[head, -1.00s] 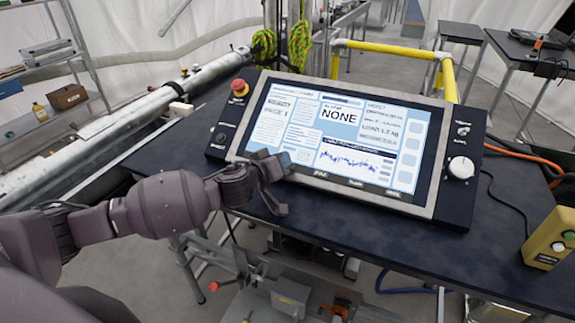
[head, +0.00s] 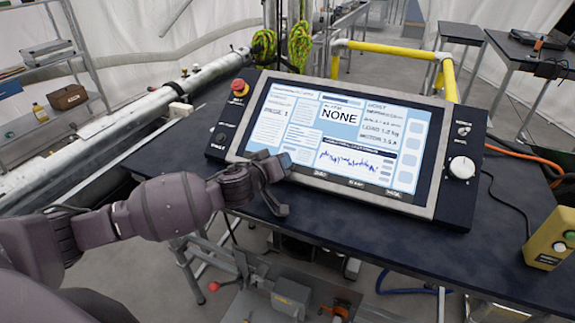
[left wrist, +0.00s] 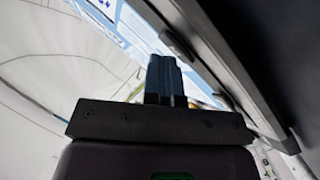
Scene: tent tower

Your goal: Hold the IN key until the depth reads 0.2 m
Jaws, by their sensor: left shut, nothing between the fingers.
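The control console (head: 463,205) stands on the dark table with its lit screen (head: 345,150) tilted towards me. The screen shows a large NONE, a load line and a blue trace; its small text, including any depth figure, is too small to read surely. My left gripper (head: 287,160) is shut and empty at the screen's lower left edge, hiding that corner and whatever key is there. Whether its tips touch the screen I cannot tell. In the left wrist view the shut fingers (left wrist: 165,78) point at the screen's edge. My right gripper is not in view.
A red stop button (head: 239,87) is at the console's upper left and a white knob (head: 461,168) at its right. A yellow button box (head: 549,238) stands at the table's right. The dark table (head: 400,245) is clear in front of the console.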

